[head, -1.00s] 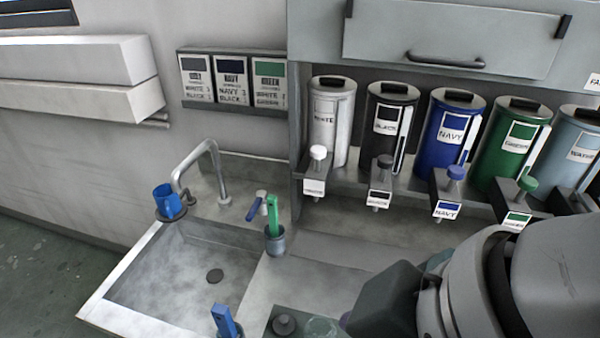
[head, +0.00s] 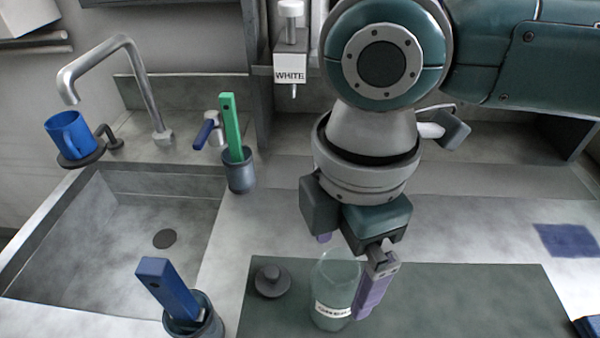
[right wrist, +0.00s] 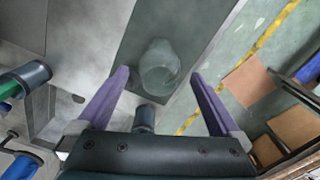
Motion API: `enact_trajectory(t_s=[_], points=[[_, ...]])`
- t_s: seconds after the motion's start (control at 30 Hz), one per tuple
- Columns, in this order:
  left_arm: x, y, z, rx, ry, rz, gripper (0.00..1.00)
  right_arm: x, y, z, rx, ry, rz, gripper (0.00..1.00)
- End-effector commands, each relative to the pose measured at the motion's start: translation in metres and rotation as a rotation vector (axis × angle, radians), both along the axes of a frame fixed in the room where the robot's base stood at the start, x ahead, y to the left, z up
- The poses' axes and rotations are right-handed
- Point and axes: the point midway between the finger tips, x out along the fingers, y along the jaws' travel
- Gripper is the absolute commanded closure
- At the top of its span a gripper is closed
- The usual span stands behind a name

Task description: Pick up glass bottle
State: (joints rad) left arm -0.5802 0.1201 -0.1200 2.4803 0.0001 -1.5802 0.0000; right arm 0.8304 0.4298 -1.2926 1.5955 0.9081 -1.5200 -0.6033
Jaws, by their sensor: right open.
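The glass bottle (head: 337,290) is clear and carries a white label. It stands on a dark green mat (head: 460,300) on the counter. In the right wrist view the bottle (right wrist: 159,66) shows between and beyond the two purple fingers. My right gripper (head: 348,265) is open and points down just above and beside the bottle; one finger overlaps the bottle's right side in the head view. The wrist view shows my right gripper (right wrist: 160,82) with its fingers spread wide and nothing held. Whether a finger touches the glass I cannot tell. My left gripper is not in view.
A dark round lid (head: 271,281) lies on the mat left of the bottle. Holders with a blue handle (head: 167,288) and a green handle (head: 231,125) stand near the sink (head: 110,225). A blue mug (head: 70,135) sits behind the sink.

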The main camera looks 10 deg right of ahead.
Motion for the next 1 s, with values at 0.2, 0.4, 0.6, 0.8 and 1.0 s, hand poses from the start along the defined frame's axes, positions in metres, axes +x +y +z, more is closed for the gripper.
enact_trajectory(t_s=[0.2, 0.4, 0.6, 0.8, 1.0], points=[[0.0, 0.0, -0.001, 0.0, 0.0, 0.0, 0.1, -0.001, 0.0, -0.026, -0.001, 0.003, -0.002, 0.0], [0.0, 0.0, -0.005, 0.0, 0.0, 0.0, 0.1, -0.001, 0.001, -0.053, -0.001, 0.0, -0.001, 0.0], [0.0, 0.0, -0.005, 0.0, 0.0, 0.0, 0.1, -0.001, 0.001, -0.056, 0.001, -0.002, 0.001, 0.0], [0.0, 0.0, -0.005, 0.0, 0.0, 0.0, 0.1, -0.001, 0.001, -0.056, 0.001, -0.002, 0.001, 0.15], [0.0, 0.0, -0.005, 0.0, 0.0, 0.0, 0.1, -0.001, 0.001, -0.056, 0.001, -0.002, 0.0, 0.37]])
